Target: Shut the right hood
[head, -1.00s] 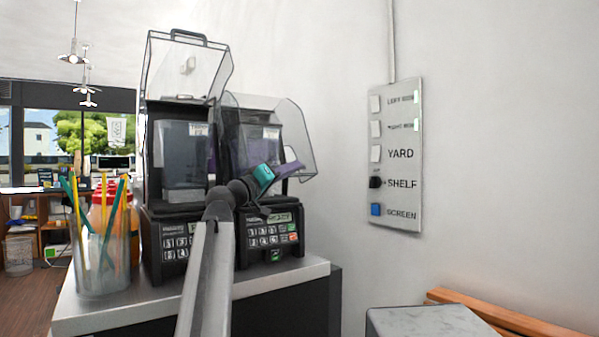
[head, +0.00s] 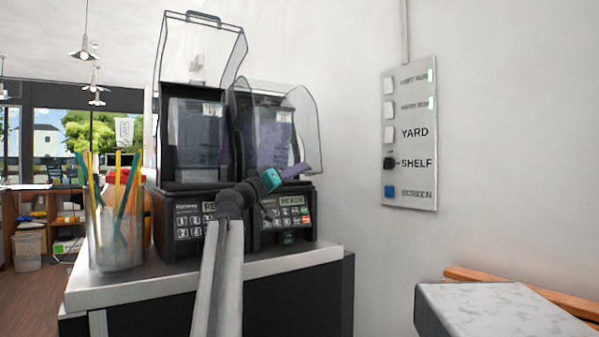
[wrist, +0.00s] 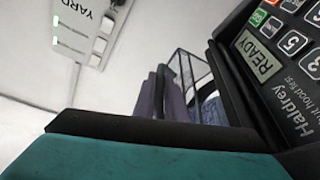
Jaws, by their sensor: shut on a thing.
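The right hood (head: 301,104) is a clear dark-edged cover on the right machine (head: 285,205). It is swung partly down, its front edge standing out to the right and forward of the machine. My gripper (head: 300,170), with purple fingers, is at the hood's lower front edge and shut on it; the exact contact is small and hard to see. In the wrist view the purple fingers (wrist: 163,95) are close together with a dark bar between them, and the hood's clear, dark-framed panel (wrist: 190,68) lies just behind.
The left hood (head: 203,42) stands raised over the left machine. A jar of coloured straws (head: 115,235) is at the counter's left. A switch panel (head: 410,135) hangs on the right wall. A grey marbled block (head: 500,312) is at lower right.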

